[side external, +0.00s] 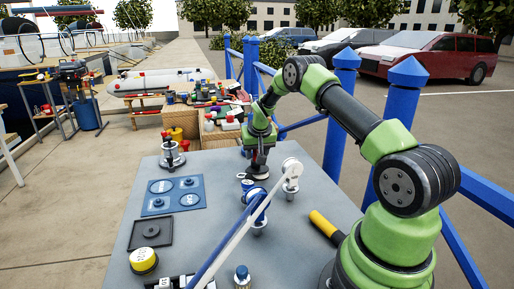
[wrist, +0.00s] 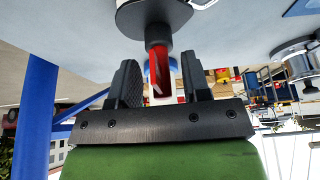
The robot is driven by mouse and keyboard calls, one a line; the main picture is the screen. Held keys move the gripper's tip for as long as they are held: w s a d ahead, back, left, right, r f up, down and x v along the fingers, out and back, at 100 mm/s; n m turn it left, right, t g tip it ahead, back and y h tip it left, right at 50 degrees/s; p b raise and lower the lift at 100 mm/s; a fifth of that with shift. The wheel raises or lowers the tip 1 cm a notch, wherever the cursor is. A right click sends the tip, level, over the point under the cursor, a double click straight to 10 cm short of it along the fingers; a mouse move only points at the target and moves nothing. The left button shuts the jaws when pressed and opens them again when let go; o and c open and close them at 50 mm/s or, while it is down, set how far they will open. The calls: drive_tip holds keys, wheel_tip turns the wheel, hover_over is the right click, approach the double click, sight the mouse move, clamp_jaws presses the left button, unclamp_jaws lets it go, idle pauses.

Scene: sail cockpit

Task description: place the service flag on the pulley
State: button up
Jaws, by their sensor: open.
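A red and white piece (wrist: 157,72), which looks like the service flag, stands on a dark stem with a round grey base (wrist: 128,16) in the wrist view. It lies between the spread fingers of my gripper (wrist: 160,84), with gaps visible on both sides. In the side view my gripper (side external: 261,151) is low over the far part of the grey table, around the small red part above the round base (side external: 258,173). I cannot tell for certain which thing is the pulley; a white round-headed fitting (side external: 291,168) stands just to the right.
Blue and white bars (side external: 236,238) cross the table's front middle. A blue mat (side external: 173,207), black square tray (side external: 138,240), yellow-topped can (side external: 143,260) and metal winch (side external: 172,152) are at left. A yellow-handled tool (side external: 325,225) lies right. Blue railings (side external: 335,125) run behind my arm.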

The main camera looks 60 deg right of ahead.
drive_tip(key=s+a+r+n+t, duration=0.1)
drive_tip(key=s+a+r, duration=0.2)
drive_tip(key=a+r, duration=0.5)
drive_tip(key=s+a+r, duration=0.2)
drive_tip(key=a+r, duration=0.2)
drive_tip(key=r, duration=0.7)
drive_tip(key=s+a+r+n+t+y, duration=0.25)
drive_tip(key=s+a+r, duration=0.45)
drive_tip(key=s+a, duration=0.45)
drive_tip(key=s+a+f+n+y, duration=0.1)
drive_tip(key=s+a+y, duration=0.1)
drive_tip(key=s+a, duration=0.4)
drive_tip(key=shift+s+a+f+y, duration=0.2)
drive_tip(key=shift+s+a+y, duration=0.2)
drive_tip(key=shift+s, duration=0.55)
